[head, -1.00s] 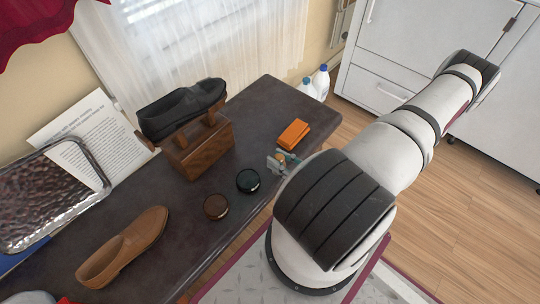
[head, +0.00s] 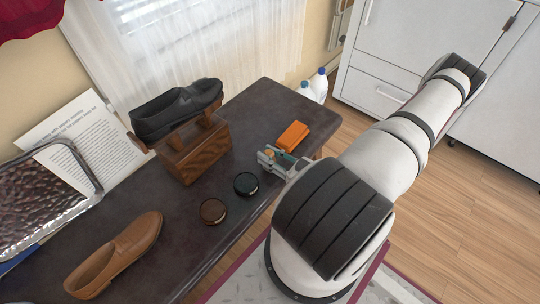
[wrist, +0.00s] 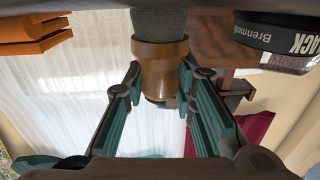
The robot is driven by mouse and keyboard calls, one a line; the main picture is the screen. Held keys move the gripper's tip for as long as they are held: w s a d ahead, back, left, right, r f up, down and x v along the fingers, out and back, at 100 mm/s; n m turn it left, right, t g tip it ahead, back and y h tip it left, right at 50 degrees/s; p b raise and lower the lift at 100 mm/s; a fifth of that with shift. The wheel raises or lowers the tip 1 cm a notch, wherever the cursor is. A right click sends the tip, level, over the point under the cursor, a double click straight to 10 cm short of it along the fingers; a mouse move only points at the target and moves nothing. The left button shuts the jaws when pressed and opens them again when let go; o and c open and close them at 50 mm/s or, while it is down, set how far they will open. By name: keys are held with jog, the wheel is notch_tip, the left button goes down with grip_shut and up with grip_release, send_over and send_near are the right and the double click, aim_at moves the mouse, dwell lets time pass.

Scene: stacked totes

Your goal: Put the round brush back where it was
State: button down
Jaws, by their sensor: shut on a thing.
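My gripper (head: 274,160) is low over the right front part of the dark table, between the black tin and the orange block. In the wrist view my gripper (wrist: 160,88) is shut on the round brush (wrist: 160,54), its teal-padded fingers on either side of the brown, glossy body. Dark bristles show at the top of that view. In the head view I cannot make out the brush clearly; fingers and arm cover it. I cannot tell whether the bristles touch the table.
A black tin (head: 246,184) and a brown tin (head: 213,211) lie left of my gripper. A wooden box (head: 196,155) bears a black shoe (head: 178,110). An orange block (head: 293,137) lies behind. A brown shoe (head: 115,255) lies front left. Bare table (head: 262,105) shows at the back.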

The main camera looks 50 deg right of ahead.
jog(key=c, duration=1.3)
grip_release()
jog(key=shift+f, duration=0.1)
